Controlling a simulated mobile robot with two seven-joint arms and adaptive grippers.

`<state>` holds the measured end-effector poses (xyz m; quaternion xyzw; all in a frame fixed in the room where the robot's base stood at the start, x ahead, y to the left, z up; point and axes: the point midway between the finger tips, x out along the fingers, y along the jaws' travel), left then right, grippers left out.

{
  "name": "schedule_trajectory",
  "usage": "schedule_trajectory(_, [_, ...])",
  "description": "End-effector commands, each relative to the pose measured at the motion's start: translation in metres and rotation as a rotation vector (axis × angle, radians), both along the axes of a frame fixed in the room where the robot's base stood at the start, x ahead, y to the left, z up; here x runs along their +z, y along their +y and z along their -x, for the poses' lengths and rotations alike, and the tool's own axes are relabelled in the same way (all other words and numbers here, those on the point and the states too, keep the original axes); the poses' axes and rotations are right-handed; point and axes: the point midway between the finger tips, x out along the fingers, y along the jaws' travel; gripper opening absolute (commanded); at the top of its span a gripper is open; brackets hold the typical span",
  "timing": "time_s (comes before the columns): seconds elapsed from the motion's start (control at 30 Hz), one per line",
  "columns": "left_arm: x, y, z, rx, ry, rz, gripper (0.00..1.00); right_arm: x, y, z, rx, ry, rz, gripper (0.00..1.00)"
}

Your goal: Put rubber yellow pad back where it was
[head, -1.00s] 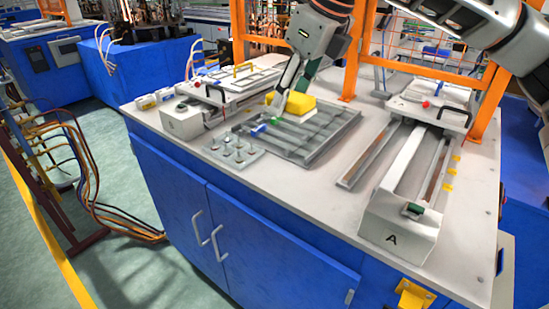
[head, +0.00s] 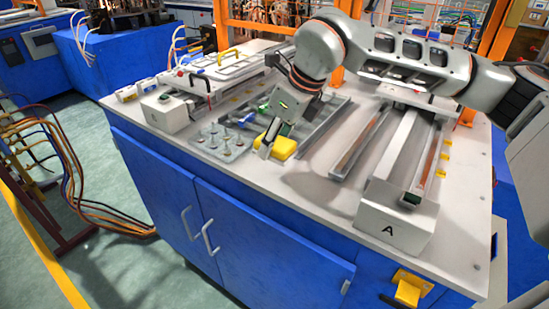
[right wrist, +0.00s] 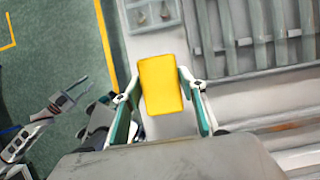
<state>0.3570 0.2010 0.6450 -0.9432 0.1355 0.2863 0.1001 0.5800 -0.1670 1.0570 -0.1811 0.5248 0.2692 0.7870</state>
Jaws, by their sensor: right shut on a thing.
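The right wrist view shows the pad (right wrist: 160,85) between the two fingers (right wrist: 160,92), over the pale table top beside the tray. I cannot tell whether it touches the table. My left gripper (right wrist: 74,97) shows only in the right wrist view, over the green floor, its fingers apart and empty.
A grey plate with several pegs (head: 221,142) lies left of the pad. A white fixture marked A (head: 394,216) stands at right.

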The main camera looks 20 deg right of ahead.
Motion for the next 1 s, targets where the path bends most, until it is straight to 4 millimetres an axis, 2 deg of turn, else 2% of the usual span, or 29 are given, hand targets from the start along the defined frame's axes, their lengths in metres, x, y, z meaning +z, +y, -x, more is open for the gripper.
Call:
schedule_trajectory(0.17, [0.002,0.000,-0.002,0.000,-0.004,0.001,0.25,-0.010,0.000,0.000,0.001,-0.002,0.000,0.21])
schedule_trajectory(0.5, [0.001,0.000,-0.002,0.000,-0.003,0.000,0.25,-0.050,0.000,0.000,0.001,-0.001,0.000,0.21])
schedule_trajectory(0.87, [-0.004,0.000,0.000,0.000,0.003,-0.001,0.25,-0.054,0.000,0.000,0.001,-0.001,0.000,0.21])
schedule_trajectory(0.9, [-0.003,0.001,0.000,0.000,0.003,-0.001,0.25,-0.053,0.000,0.000,0.001,-0.001,0.000,0.51])
schedule_trajectory(0.93, [-0.003,0.001,0.000,0.000,0.003,-0.001,0.25,-0.052,0.000,0.000,0.001,-0.001,0.000,0.58])
schedule_trajectory(1.0, [-0.003,0.001,0.000,0.001,0.003,-0.001,0.25,-0.052,0.000,0.000,0.001,-0.001,0.000,0.58])
